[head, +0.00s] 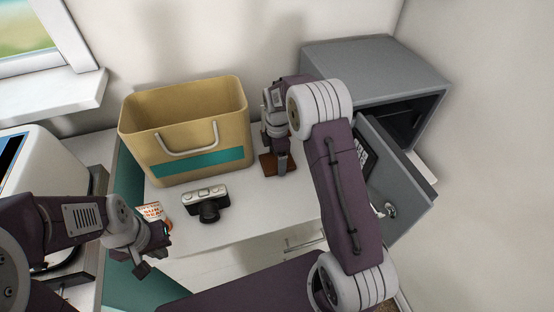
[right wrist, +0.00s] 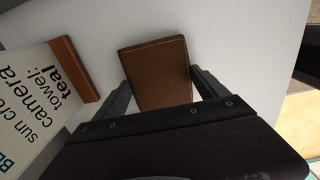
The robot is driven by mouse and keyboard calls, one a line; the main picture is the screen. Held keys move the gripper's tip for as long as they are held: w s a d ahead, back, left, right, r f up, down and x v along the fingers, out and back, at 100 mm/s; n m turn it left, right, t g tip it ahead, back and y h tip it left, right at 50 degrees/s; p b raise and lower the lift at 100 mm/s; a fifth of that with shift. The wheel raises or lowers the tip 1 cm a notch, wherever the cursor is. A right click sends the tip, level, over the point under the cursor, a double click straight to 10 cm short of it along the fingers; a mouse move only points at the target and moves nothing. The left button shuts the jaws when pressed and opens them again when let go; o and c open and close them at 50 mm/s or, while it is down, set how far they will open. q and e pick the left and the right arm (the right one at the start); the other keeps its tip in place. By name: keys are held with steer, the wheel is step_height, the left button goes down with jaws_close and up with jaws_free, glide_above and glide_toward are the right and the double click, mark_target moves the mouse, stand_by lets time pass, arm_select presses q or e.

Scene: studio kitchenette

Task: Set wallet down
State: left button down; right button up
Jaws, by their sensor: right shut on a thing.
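The brown wallet (head: 267,163) is at the white counter, just right of the tan bin. My right gripper (head: 281,168) points down at it and is shut on it. In the right wrist view the wallet (right wrist: 160,72) lies between the two fingers, its flat face showing. Whether its underside touches the counter I cannot tell. My left gripper (head: 153,258) is low at the left, by the counter's front edge, apart from the wallet; its finger gap is unclear.
The tan bin (head: 185,120) stands at the back. A camera (head: 206,202) and a sun cream container (head: 150,211) are in front. A grey safe (head: 375,65) with its door (head: 395,185) open is at right. A written card (right wrist: 40,105) is left of the wallet in the wrist view.

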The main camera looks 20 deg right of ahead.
step_height(320, 180, up, 6)
steer(key=shift+r+p, duration=0.2)
steer(key=shift+p, duration=0.25)
steer(key=s+a+b, duration=0.1)
steer(key=s+b, duration=0.1)
steer(key=s, duration=1.7)
steer(key=shift+s, duration=0.4)
steer(key=shift+a+r, duration=0.1)
steer(key=shift+r, duration=0.05)
steer(key=w+m+p, duration=0.2)
steer(key=m, duration=0.2)
steer(key=w+m+p, duration=0.2)
steer(key=m, duration=0.2)
steer(key=w+f+m+p, duration=0.1)
steer(key=w+m+p, duration=0.1)
steer(key=m, duration=0.2)
steer(key=shift+a+m, duration=0.4)
steer(key=shift+w+m, duration=0.4)
steer(key=shift+m, duration=0.6)
steer(key=m, duration=0.2)
steer(key=shift+w+m, duration=0.15)
steer(key=shift+m, duration=0.15)
